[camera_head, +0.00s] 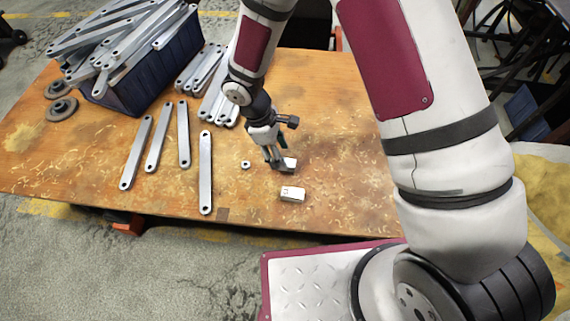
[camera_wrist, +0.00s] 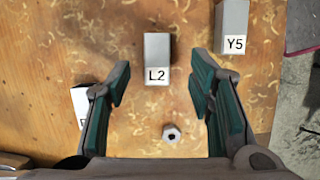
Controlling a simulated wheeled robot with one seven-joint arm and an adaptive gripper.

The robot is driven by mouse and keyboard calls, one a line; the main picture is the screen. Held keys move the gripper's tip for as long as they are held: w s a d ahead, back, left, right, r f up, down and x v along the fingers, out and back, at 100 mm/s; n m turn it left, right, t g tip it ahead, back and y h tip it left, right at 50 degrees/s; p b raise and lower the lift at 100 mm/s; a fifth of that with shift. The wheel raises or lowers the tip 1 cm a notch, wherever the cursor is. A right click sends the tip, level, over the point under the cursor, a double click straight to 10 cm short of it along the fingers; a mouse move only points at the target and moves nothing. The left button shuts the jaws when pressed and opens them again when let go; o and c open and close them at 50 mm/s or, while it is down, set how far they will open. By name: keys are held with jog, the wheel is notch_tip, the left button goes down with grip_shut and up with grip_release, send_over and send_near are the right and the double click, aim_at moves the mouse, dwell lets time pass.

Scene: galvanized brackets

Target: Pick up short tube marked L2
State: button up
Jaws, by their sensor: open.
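The short tube marked L2 (camera_wrist: 157,50) is a pale grey block-like piece with a white label. It lies on the wooden table, in the upper middle of the wrist view. My gripper (camera_wrist: 160,88) is open, with one green-padded finger on each side and the tube's label end near the gap between the tips. I cannot tell whether the fingers are at tube height. In the head view my gripper (camera_head: 274,162) is low over the table and partly covers a tube (camera_head: 289,164), which appears to be L2. No contact is visible.
A tube marked Y5 (camera_wrist: 232,22) lies to the right; another tube (camera_wrist: 79,102) is partly hidden by the left finger. A nut (camera_wrist: 171,134) lies between the fingers, nearer the palm. Flat brackets (camera_head: 206,170) and a full blue crate (camera_head: 150,75) stand left in the head view.

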aim_at(292, 163)
jog(key=b+x, duration=0.1)
jog(key=x, duration=0.3)
jog(key=shift+w+f+b, duration=0.2)
jog(key=shift+f+b, duration=0.1)
jog(key=shift+b, duration=0.05)
grip_shut()
jog(key=shift+r, duration=0.1)
